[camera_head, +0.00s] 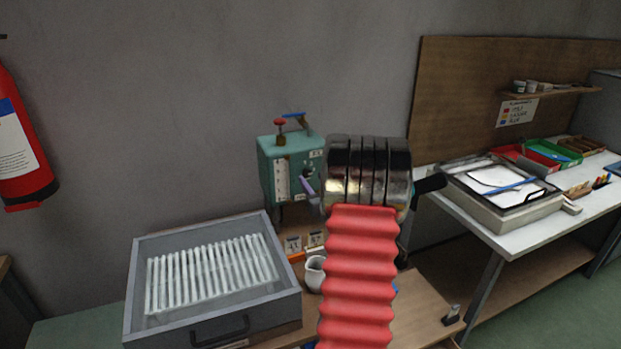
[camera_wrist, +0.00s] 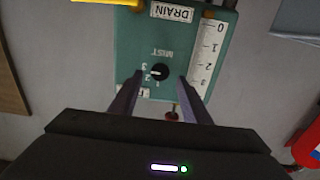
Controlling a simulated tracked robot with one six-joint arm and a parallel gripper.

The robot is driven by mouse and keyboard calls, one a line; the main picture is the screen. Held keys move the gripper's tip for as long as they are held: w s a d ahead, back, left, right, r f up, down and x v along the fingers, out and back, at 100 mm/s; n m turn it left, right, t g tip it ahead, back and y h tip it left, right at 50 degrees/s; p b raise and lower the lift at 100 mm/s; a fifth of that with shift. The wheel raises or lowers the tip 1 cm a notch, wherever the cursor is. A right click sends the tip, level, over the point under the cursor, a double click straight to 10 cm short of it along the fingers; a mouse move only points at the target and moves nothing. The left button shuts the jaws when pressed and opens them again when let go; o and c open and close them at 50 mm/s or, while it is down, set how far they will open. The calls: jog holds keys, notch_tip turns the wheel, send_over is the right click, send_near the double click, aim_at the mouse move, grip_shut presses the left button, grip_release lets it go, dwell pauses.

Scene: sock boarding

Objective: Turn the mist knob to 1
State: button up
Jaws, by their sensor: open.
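The teal mist box (camera_head: 266,160) stands against the wall in the head view, partly hidden by my arm. In the wrist view its face (camera_wrist: 190,45) appears upside down, with a MIST label and small numbers beside a round black knob (camera_wrist: 161,72). A white mark on the knob points left in the picture, seemingly near the 2; the exact setting is hard to read. My gripper (camera_wrist: 160,77) is open, with one finger on each side of the knob and gaps visible between. In the head view my gripper (camera_head: 308,183) is at the box's front.
A white scale (camera_wrist: 207,55) and a DRAIN label (camera_wrist: 172,12) are on the box face. A red-topped valve (camera_head: 280,124) and blue lever (camera_head: 293,115) rise from its top. A grey tray (camera_head: 137,290) and a white jug (camera_head: 314,273) stand below.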

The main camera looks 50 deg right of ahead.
aim_at(306, 172)
jog(key=shift+x, duration=1.4)
jog(key=c, duration=1)
